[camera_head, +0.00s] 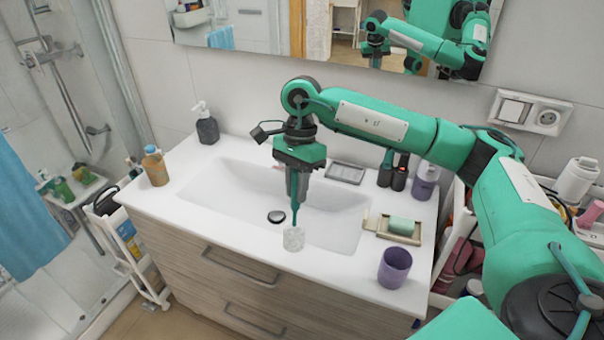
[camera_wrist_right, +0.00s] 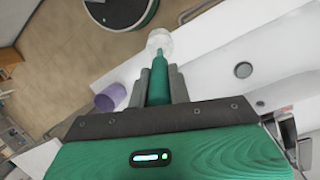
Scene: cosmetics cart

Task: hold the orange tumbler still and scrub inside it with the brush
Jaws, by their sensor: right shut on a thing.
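My right gripper (camera_head: 297,190) points down over the front of the sink and is shut on the green handle of a brush (camera_wrist_right: 158,80). At the handle's lower end is a whitish, translucent round piece (camera_head: 293,238), also in the right wrist view (camera_wrist_right: 159,40). I cannot tell whether it is the bristle head or a small clear cup around it. No orange tumbler shows. A purple tumbler (camera_head: 394,268) stands upright on the counter's front right, apart from the gripper; it also shows in the right wrist view (camera_wrist_right: 110,97). My left gripper is not in view.
The white sink (camera_head: 330,225) has a dark drain plug (camera_head: 276,216). A soap dish with a green bar (camera_head: 401,226) sits at its right. An orange-brown bottle (camera_head: 155,167) and a dark pump bottle (camera_head: 206,125) stand at left. Dark bottles (camera_head: 398,176) stand at the back right.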

